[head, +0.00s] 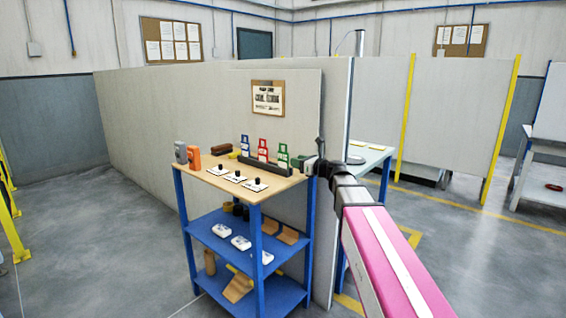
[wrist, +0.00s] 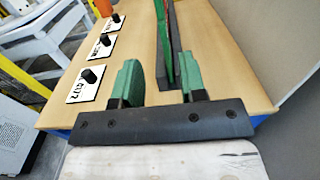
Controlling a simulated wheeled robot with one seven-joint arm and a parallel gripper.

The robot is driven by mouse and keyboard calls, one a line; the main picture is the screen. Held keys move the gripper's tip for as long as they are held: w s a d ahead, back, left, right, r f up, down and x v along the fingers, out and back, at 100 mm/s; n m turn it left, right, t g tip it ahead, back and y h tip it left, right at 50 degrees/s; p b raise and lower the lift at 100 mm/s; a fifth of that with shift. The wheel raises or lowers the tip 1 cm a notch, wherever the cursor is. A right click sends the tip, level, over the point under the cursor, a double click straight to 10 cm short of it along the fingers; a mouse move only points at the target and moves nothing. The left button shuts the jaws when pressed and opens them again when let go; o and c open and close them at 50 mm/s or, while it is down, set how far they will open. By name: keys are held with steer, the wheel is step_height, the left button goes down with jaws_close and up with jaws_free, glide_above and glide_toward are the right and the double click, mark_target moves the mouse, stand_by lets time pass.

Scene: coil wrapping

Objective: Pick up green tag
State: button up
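The green tag (head: 283,155) stands upright at the right end of a black rack (head: 262,166) on the wooden tabletop. It also shows edge-on in the wrist view (wrist: 162,45), ahead of my gripper and between the lines of its two fingers. A red tag (head: 263,149) and a blue tag (head: 245,144) stand in the same rack to its left. In the head view my gripper (head: 303,162) is just right of the green tag.
White cards with black knobs (head: 236,177) lie along the table's front. Orange and grey devices (head: 193,157) stand at its left end. A grey partition (head: 312,110) rises close behind the table. Blue shelves (head: 240,247) below hold several items.

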mark_target(283, 156)
steer(key=x, duration=0.3)
steer(key=shift+w+a, duration=0.15)
steer(key=shift+w, duration=0.1)
steer(key=shift+x, duration=2.65)
steer(key=shift+w+r, duration=0.1)
steer(key=shift+w, duration=0.05)
steer(key=shift+c, duration=0.3)
jaws_close()
